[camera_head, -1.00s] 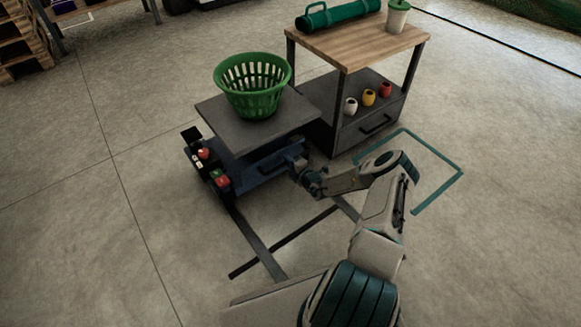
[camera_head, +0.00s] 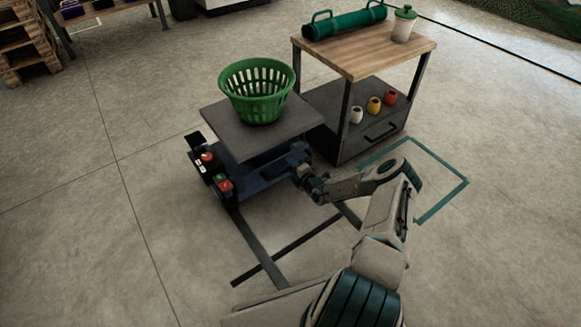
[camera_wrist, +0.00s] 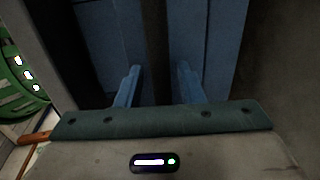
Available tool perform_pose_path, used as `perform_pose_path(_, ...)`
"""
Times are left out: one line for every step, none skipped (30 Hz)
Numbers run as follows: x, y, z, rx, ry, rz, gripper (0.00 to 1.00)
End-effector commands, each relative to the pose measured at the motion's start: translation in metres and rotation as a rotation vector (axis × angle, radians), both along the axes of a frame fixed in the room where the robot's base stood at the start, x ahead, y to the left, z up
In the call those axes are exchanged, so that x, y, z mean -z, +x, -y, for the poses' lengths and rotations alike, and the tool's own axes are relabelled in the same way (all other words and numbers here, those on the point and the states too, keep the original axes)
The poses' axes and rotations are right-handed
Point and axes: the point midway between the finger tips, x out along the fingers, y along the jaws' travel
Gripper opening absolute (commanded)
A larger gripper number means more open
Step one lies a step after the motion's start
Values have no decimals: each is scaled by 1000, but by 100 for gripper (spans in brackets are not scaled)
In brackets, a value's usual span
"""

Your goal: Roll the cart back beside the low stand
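A low blue-bodied unit with a grey top (camera_head: 222,125), apparently the cart, carries a green slatted basket (camera_head: 257,90). The taller stand (camera_head: 343,115) with a wooden top is close to its right side. I cannot tell whether they touch. My gripper (camera_head: 301,174) is at the right front of the blue body, below the grey top. In the wrist view, my gripper's two blue fingers (camera_wrist: 158,85) stand apart, with a dark upright bar (camera_wrist: 156,45) between them and a blue panel behind. Narrow gaps seem to show beside the bar. The unit's wheels are hidden.
The stand holds a green tube (camera_head: 345,23), a lidded cup (camera_head: 404,24) and three small cups (camera_head: 374,105). Dark bars (camera_head: 255,240) cross the floor in front. Open floor lies left.

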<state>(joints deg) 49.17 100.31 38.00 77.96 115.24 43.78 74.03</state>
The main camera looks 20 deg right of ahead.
Motion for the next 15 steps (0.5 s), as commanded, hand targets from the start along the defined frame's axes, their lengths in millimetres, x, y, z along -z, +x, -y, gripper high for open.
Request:
perform_pose_path(-2,-3,1,0,1,-1,34)
perform_pose_path(-3,-5,1,0,1,-1,34)
perform_pose_path(-4,-10,3,0,0,-2,34)
perform_pose_path(-6,-14,4,0,0,-2,34)
perform_pose_path(-7,-19,6,0,1,-3,34)
perform_pose_path(-10,-26,7,1,2,-4,34)
perform_pose_path(-11,-32,10,2,2,-4,34)
perform_pose_path(-13,-39,11,1,2,-4,34)
perform_pose_path(-15,-48,13,-1,1,-3,34)
perform_pose_path(-17,-55,15,1,2,-3,34)
perform_pose_path(-18,-61,17,0,1,-3,34)
perform_pose_path(-20,-70,20,0,2,-4,34)
perform_pose_path(-21,-76,21,-2,2,-3,34)
perform_pose_path(-22,-83,22,-2,2,-2,34)
perform_pose_path(-23,-90,25,-1,1,-2,34)
